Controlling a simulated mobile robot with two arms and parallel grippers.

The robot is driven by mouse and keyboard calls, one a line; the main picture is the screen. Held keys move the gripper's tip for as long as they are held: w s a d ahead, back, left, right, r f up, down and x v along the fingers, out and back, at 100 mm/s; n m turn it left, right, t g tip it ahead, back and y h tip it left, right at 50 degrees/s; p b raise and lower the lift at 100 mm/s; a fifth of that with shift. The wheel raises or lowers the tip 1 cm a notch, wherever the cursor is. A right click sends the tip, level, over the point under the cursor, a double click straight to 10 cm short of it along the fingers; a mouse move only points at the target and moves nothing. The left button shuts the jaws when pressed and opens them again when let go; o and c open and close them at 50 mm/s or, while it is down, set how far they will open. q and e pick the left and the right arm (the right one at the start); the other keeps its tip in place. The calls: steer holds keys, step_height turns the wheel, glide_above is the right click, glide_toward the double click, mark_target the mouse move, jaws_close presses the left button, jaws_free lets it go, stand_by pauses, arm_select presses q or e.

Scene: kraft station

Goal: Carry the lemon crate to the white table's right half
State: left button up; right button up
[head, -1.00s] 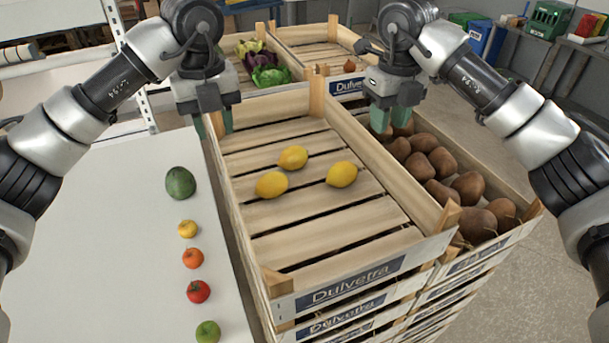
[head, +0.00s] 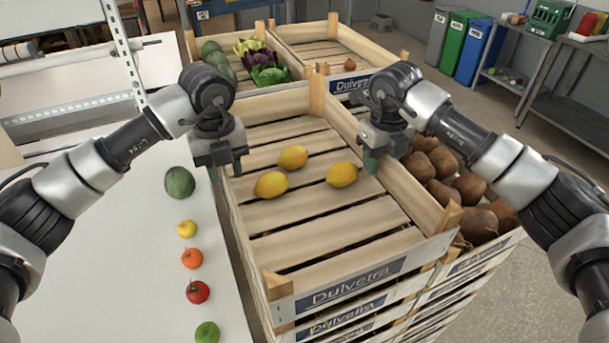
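The lemon crate (head: 330,218) is a slatted wooden box on top of a stack, with three lemons (head: 293,158) in it. My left gripper (head: 225,170) is at the crate's left wall, one green finger inside and one outside. My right gripper (head: 384,162) is at the right wall, its inner finger inside the crate; its outer finger is mostly hidden. Both grippers look open, with fingers spread across the walls. The white table (head: 110,255) is left of the stack.
An avocado or melon-like green fruit (head: 180,182), a yellow fruit (head: 187,228), an orange fruit (head: 192,258), a tomato (head: 198,292) and a green apple (head: 207,332) line the table's right edge. A crate of brown produce (head: 470,188) adjoins on the right. More crates stand behind.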

arm_select(q)
steer(key=shift+c, duration=0.4)
arm_select(e)
steer(key=shift+c, duration=0.4)
arm_select(q)
jaws_close()
arm_select(e)
jaws_close()
arm_select(q)
steer(key=shift+r, duration=0.1)
arm_select(e)
steer(key=shift+w+r, duration=0.1)
steer(key=shift+r, duration=0.05)
